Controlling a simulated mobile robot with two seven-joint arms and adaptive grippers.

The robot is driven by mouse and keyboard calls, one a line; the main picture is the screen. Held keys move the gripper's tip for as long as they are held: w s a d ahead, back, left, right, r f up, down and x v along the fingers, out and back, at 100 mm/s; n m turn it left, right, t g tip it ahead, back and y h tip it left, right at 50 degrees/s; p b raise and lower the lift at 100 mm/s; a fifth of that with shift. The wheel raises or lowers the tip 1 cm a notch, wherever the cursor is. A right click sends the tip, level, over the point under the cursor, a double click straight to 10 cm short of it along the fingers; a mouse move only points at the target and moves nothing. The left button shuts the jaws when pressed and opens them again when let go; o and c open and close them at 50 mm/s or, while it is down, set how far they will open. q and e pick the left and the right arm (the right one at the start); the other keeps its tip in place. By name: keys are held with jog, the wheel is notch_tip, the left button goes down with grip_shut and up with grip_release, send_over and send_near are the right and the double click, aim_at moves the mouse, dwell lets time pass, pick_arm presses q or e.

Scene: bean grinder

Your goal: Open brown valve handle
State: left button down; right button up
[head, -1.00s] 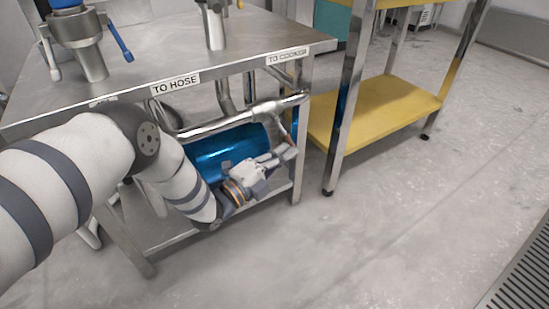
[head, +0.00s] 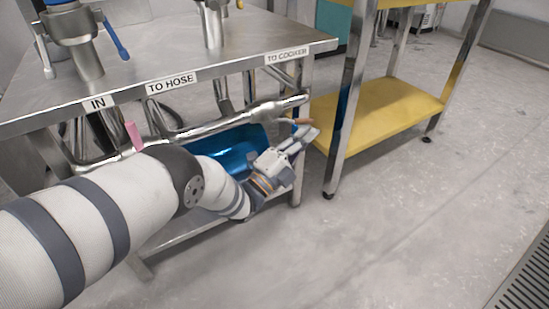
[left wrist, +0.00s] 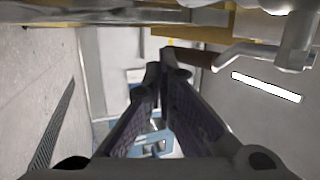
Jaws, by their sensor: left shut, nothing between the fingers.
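The brown valve handle (head: 297,121) shows as a short brown grip by the right end of the metal pipe (head: 240,115), under the table's "TO COOKER" label. In the left wrist view the brown handle (left wrist: 190,57) sits on a bent metal lever, just beyond and to the right of the fingertips. My left gripper (head: 309,134) is shut and empty, just below and right of the handle. Its closed fingers also show in the left wrist view (left wrist: 164,72). I cannot tell whether the fingers touch the handle. My right gripper is not in view.
The steel table (head: 225,55) stands above the pipe, with a blue cylinder (head: 228,150) under it. A pink handle (head: 133,135) is on the left of the pipe. A yellow-shelved rack (head: 385,110) stands close on the right. The floor in front is clear.

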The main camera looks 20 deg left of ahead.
pick_arm(q)
jog(key=shift+w+d+r, duration=0.2)
jog(key=shift+w+r, duration=0.1)
jog(key=shift+r, duration=0.35)
dwell(0.4)
